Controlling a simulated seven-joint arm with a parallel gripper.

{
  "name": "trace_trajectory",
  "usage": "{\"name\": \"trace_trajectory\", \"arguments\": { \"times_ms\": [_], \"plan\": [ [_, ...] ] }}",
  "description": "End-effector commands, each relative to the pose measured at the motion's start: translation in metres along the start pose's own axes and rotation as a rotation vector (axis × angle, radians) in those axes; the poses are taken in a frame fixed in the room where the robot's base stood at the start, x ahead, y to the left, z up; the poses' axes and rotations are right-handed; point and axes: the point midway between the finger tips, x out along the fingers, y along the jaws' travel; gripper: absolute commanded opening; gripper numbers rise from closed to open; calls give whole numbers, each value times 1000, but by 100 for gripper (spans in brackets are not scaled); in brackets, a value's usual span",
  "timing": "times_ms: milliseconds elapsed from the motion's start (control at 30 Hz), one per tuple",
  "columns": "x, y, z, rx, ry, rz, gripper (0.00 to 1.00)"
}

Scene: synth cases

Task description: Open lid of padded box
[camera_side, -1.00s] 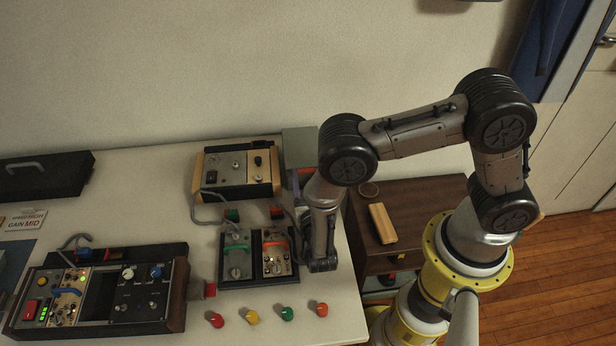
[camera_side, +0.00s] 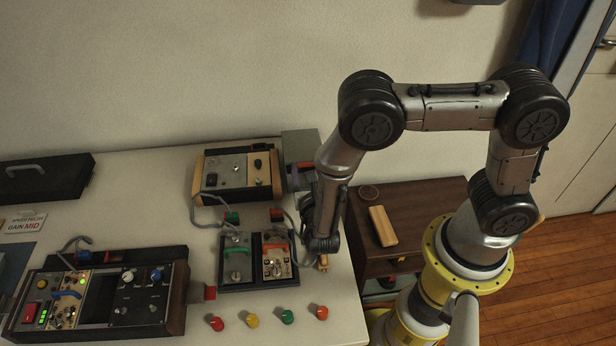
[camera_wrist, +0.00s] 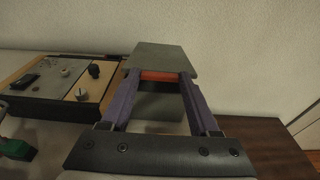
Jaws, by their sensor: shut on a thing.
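The padded box (camera_wrist: 160,108) stands at the table's back right edge, with its dark front partly visible between my fingers in the wrist view. Its grey lid (camera_wrist: 160,58) has a red-orange strip along its near edge. The lid also shows in the side view (camera_side: 301,145), where it looks tilted, but how far it is open I cannot tell. My gripper (camera_wrist: 160,77) has two purple fingers that reach forward and close on the lid's red-orange edge. In the side view my gripper (camera_side: 303,168) is mostly hidden behind my wrist.
A wood-sided panel (camera_side: 228,172) stands left of the box. Control modules (camera_side: 238,262) with handles sit in front of it. Several coloured knobs (camera_side: 287,316) lie along the front edge. A brown cabinet (camera_side: 400,215) with a wooden block stands right of the table.

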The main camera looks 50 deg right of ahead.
Motion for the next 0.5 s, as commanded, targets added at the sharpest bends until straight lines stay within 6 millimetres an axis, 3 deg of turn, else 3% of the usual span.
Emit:
{"name": "trace_trajectory", "arguments": {
  "times_ms": [500],
  "plan": [
    [20,0,83,11,411,-1,0]
  ]
}}
